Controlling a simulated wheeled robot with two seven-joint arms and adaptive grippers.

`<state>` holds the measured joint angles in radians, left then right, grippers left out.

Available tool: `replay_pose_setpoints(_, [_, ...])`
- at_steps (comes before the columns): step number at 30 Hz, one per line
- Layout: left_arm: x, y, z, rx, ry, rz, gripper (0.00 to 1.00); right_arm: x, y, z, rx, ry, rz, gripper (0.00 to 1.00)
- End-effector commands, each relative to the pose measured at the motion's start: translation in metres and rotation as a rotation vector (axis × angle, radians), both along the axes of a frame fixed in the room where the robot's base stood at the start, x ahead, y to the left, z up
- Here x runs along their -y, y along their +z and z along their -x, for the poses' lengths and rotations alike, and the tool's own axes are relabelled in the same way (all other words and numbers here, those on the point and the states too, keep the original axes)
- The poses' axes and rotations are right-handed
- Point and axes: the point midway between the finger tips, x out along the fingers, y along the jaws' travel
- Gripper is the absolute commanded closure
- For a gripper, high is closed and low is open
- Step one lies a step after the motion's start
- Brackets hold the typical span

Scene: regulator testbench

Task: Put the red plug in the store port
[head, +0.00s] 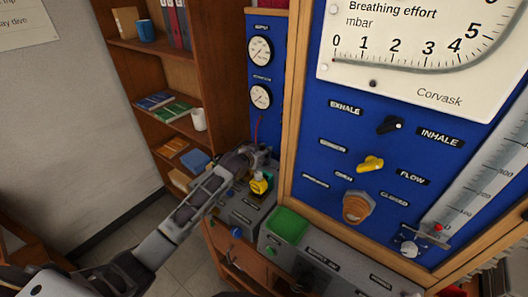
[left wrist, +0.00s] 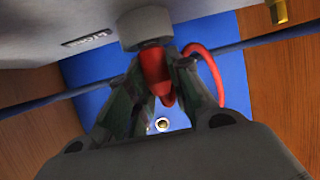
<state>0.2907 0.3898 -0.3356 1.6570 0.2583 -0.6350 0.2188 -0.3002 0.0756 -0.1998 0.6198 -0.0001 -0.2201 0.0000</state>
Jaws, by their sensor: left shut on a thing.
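My left gripper (head: 258,155) is shut on the red plug, beside the grey bench box (head: 243,208) under the small gauges. In the left wrist view the red plug (left wrist: 155,68) shows between the fingers. Its end meets, or lies in line with, a grey round collar (left wrist: 147,27) on a grey surface; I cannot tell whether it is seated. A red hose (left wrist: 213,65) loops from the plug at the right. A small label (left wrist: 90,39) is beside the collar, too blurred to read. In the head view the gripper hides the plug. My right gripper is not in view.
A yellow fitting (head: 260,183) stands on the box just below the gripper. A brass port (left wrist: 162,125) shows on the blue panel, and a brass fitting (left wrist: 277,11) at upper right. The large blue panel (head: 300,170) with knobs stands to the right. A green tray (head: 287,225) is in front.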

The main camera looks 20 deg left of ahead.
Motion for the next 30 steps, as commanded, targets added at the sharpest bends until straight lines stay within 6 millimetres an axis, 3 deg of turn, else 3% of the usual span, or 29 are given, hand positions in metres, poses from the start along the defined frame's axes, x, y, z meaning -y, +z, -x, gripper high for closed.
replay_pose_setpoints(13, [0.0, -0.0037, -0.0001, 0.0, 0.0, 0.0, 1.0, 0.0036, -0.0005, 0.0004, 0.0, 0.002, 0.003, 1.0])
replay_pose_setpoints(14, [0.0, -0.0037, 0.0, 0.0, 0.0, 0.0, 0.75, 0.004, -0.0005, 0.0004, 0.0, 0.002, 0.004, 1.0])
replay_pose_setpoints(18, [0.0, -0.0036, 0.0001, 0.0, 0.0, 0.0, 0.57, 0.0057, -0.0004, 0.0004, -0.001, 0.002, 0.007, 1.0])
replay_pose_setpoints(30, [0.0, -0.0014, -0.0001, 0.0, 0.0, 0.0, 0.57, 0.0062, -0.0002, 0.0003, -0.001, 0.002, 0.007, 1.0])
